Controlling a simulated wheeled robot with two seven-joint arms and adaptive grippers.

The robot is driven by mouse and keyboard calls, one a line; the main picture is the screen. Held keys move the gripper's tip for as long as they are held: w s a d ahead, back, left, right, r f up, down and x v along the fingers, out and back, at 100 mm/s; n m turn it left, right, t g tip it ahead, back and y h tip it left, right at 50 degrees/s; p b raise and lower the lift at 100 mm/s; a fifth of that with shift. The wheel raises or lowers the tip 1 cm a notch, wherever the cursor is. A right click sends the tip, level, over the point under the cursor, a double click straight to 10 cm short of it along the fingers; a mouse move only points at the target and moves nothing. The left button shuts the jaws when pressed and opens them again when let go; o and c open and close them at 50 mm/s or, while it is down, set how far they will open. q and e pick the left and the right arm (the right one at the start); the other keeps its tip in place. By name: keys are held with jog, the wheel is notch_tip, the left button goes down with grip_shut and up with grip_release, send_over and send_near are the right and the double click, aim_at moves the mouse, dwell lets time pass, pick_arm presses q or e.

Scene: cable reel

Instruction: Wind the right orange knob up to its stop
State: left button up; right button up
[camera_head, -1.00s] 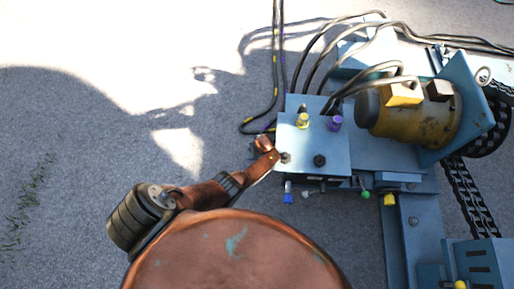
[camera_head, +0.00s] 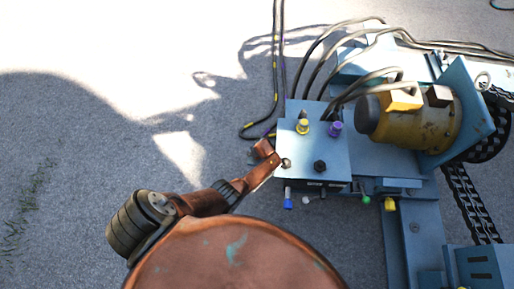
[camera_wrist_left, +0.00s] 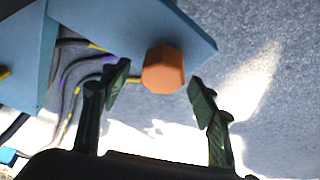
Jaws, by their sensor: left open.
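An orange knob (camera_wrist_left: 163,69) with flat sides sits at the edge of a blue housing (camera_wrist_left: 125,25) in the left wrist view. My left gripper (camera_wrist_left: 158,84) is open, with one dark green finger on each side of the knob and visible gaps between. In the head view my left arm reaches up to the near left corner of the blue control box (camera_head: 305,146), where my left gripper (camera_head: 266,156) is small and partly hidden. I cannot pick out the orange knob there. My right gripper is not in view.
Yellow (camera_head: 303,127) and purple (camera_head: 335,129) knobs stand on the box top. Blue (camera_head: 288,204) and green (camera_head: 367,199) tips stick out below its near edge. Black cables (camera_head: 277,75) run behind. A yellow motor (camera_head: 418,125) stands at right. Bare ground lies left.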

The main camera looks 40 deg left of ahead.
pick_arm(q)
notch_tip(320, 180, up, 9)
jog(key=shift+f, duration=0.1)
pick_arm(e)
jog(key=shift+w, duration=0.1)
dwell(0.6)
pick_arm(q)
jog(key=s+d+f+m+h+p, duration=0.1)
jog(key=s+f+m+p, duration=0.3)
jog(key=s, duration=0.6)
jog(key=s+f+m+g+p, duration=0.1)
jog(key=s+f, duration=0.6)
jog(key=s, duration=0.3)
jog(key=s+d+f+m+h+p, duration=0.1)
jog(key=s+f+m+p, duration=0.3)
jog(key=s, duration=0.6)
jog(key=s+d+f+m+p, duration=0.1)
jog(key=s, duration=1.4)
jog(key=s+f+m+g+h+p, duration=0.1)
jog(key=s+f+m, duration=0.1)
jog(key=s, duration=1.4)
jog(key=shift+s+d+f+h+p, duration=0.15)
jog(key=shift+d+f+h+p, duration=0.15)
jog(key=shift+d+p, duration=0.1)
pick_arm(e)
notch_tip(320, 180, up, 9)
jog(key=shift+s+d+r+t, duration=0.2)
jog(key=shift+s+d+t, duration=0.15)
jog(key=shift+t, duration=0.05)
